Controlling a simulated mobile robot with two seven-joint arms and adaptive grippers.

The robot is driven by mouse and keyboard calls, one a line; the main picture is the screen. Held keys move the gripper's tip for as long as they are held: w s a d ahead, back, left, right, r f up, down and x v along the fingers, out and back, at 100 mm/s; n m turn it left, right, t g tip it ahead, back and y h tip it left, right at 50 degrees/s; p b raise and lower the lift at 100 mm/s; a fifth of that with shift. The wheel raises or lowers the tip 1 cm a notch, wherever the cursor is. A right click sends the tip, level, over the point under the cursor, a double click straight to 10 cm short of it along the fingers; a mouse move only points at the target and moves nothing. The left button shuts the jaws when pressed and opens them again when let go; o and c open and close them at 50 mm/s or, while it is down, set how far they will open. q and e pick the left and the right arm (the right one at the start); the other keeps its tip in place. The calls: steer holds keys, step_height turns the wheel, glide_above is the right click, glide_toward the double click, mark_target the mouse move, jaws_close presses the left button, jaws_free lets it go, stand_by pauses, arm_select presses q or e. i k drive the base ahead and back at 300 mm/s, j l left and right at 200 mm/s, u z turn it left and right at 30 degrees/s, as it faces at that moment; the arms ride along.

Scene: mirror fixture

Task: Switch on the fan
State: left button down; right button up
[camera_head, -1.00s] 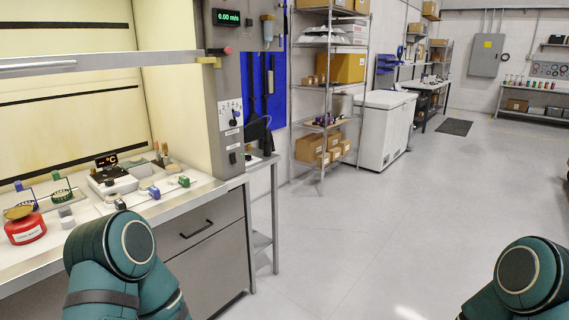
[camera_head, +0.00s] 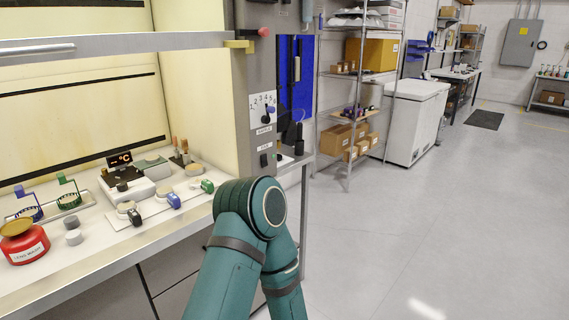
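The fume hood's grey control post (camera_head: 244,95) stands right of the hood opening. I cannot read the labels clearly, nor the switch's position. A red button (camera_head: 263,32) is higher on the post. The airflow display is out of view. Both my grippers are out of view, and my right arm does not show.
A metal sash bar (camera_head: 110,47) crosses the hood opening. On the worktop are a red jar (camera_head: 24,243), a hot plate (camera_head: 128,187), and blue and green valves (camera_head: 173,201). A wire shelf (camera_head: 350,110) and white freezer (camera_head: 415,120) stand behind. The floor at right is clear.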

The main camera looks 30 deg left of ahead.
mark_target(264, 162)
steer(key=i+j, duration=0.15)
steer(key=j, duration=0.2)
steer(key=i+j+z, duration=0.1)
steer(key=j, duration=0.3)
steer(key=i+j, duration=0.2)
steer(key=j, duration=0.2)
steer(key=i+j+z, duration=0.1)
steer(key=j, duration=0.25)
steer(key=i, duration=0.05)
